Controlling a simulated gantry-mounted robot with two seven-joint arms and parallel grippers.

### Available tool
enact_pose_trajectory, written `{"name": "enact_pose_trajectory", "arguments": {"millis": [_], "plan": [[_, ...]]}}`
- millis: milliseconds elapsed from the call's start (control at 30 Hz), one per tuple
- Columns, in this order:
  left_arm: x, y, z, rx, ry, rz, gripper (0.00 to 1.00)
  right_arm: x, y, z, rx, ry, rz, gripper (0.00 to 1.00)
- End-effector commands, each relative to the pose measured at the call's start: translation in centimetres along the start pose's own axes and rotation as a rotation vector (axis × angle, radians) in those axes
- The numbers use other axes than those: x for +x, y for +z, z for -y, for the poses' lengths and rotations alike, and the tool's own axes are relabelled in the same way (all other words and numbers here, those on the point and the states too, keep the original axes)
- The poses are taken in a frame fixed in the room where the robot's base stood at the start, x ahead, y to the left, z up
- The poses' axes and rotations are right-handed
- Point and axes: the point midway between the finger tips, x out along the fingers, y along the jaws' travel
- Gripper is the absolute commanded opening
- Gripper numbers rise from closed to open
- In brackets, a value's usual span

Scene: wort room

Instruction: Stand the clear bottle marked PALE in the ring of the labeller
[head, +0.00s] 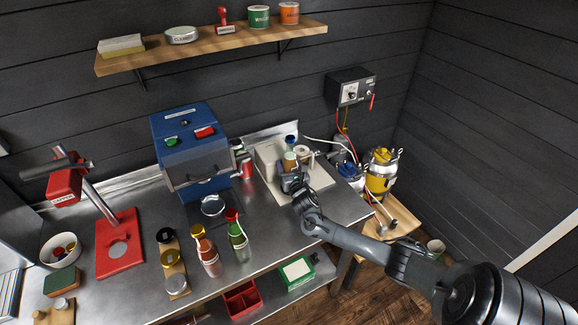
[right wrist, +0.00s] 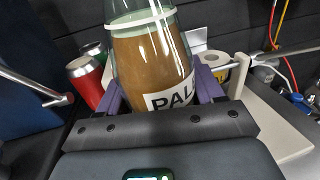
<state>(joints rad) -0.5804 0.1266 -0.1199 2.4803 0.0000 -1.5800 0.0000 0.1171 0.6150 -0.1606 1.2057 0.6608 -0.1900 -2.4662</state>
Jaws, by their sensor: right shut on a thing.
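My right gripper (head: 291,184) is over the front left of the labeller's beige base (head: 318,178). It is shut on the clear bottle marked PALE (head: 289,163), whose lower part it hides in the head view. In the right wrist view the bottle (right wrist: 150,68) is filled with amber-brown liquid, and its PALE label shows between the purple-grey fingers (right wrist: 160,100). A thin pale band crosses the bottle's shoulder; I cannot tell if this is the labeller's ring. Whether the bottle's foot touches the base is hidden. My left gripper is in neither view.
A blue machine (head: 192,150) stands left of the labeller, with a red can (right wrist: 85,80) between them. A red-capped green bottle (head: 238,240) and a pinkish bottle (head: 207,254) stand at the bench's front. A label roll (right wrist: 214,62) is right of the held bottle.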

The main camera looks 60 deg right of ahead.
Motion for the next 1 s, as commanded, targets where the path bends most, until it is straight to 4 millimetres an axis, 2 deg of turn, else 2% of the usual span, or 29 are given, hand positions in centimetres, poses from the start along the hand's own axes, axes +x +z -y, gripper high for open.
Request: {"name": "enact_pose_trajectory", "arguments": {"millis": [1000], "plan": [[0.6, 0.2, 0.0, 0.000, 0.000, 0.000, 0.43, 0.1, -1.0, 0.0, 0.002, 0.000, 0.005, 0.11]]}}
